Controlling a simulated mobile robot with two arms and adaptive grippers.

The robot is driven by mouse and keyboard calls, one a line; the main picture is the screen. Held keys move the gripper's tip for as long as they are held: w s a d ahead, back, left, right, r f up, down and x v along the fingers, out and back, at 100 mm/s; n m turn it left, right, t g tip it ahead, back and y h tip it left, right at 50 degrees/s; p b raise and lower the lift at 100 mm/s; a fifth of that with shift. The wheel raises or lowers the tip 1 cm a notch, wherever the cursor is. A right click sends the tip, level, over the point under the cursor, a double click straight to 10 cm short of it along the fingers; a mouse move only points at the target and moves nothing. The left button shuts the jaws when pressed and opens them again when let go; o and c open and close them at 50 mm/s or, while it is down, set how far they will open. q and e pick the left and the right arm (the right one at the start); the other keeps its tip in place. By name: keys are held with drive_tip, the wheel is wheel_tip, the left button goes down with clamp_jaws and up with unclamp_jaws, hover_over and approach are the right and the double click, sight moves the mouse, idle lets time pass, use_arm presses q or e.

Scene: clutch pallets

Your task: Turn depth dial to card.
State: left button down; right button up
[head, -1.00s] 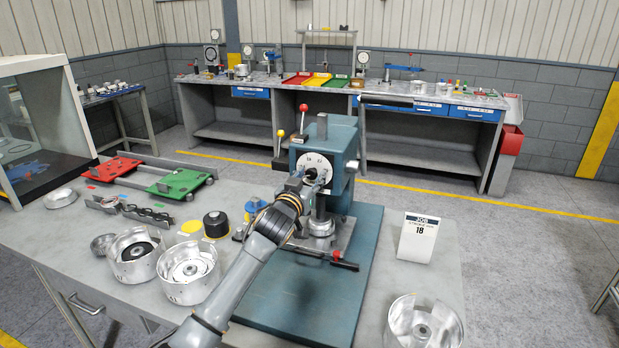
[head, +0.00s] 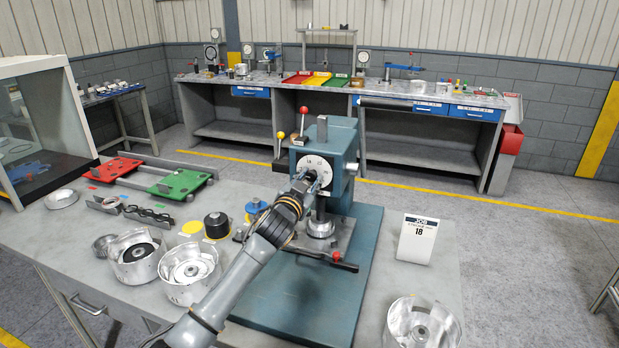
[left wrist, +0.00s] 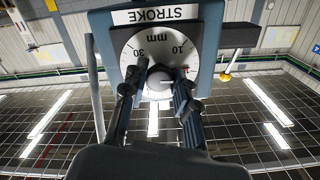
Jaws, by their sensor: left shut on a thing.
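A blue-grey press (head: 340,150) with a white dial (head: 313,163) on its front stands on the bench. My left gripper (head: 312,180) is at the dial's front. The job card (head: 417,240) stands upright right of the press and reads 18. The exact dial setting is too small to read. My right gripper is not in view.
Silver housings (head: 188,272) stand left of my arm, and another housing (head: 422,324) is at the front right. Red and green pallets (head: 180,184) lie at the back left. A red-tipped lever (head: 340,258) sticks out below the dial.

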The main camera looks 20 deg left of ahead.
use_arm(q)
drive_tip(key=m+p, duration=0.1)
drive_tip(key=m, duration=0.5)
drive_tip(key=shift+r+p, duration=0.1)
drive_tip(key=shift+p, duration=0.25)
drive_tip(key=m+p, duration=0.1)
drive_tip(key=m, duration=0.4)
drive_tip(key=shift+m, duration=0.4)
drive_tip(key=c, duration=1)
unclamp_jaws()
drive_tip(key=shift+c, duration=0.2)
drive_tip(key=s, duration=1.2)
drive_tip(key=shift+a, duration=0.25)
